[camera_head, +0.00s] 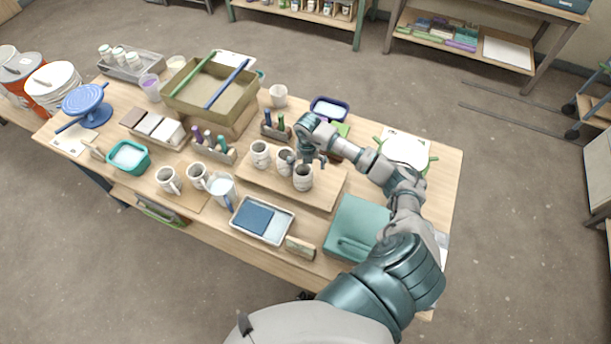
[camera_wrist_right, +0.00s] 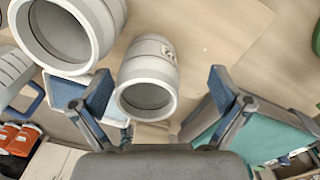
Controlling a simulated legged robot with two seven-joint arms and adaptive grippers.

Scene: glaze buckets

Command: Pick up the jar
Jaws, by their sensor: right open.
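Three grey-white ribbed jars stand on a wooden board: a left one (camera_head: 260,153), a middle one (camera_head: 284,165) and a front right one (camera_head: 303,180). My right gripper (camera_head: 308,160) is over the right end of this row and hides part of the jars. In the right wrist view my open right gripper (camera_wrist_right: 147,92) has one grey ribbed jar (camera_wrist_right: 148,68) between its spread fingers, with gaps on both sides. A second jar (camera_wrist_right: 108,15) is at upper left, outside the fingers. I cannot tell for sure which jar is between them. My left gripper is out of view.
The wooden board (camera_head: 328,193) has bare room at its right. A blue tray (camera_head: 290,233), a teal case (camera_head: 352,217) and a tool holder (camera_head: 268,131) surround it. White mugs (camera_head: 168,181) stand to the left. A round white-topped item (camera_head: 404,150) is at right.

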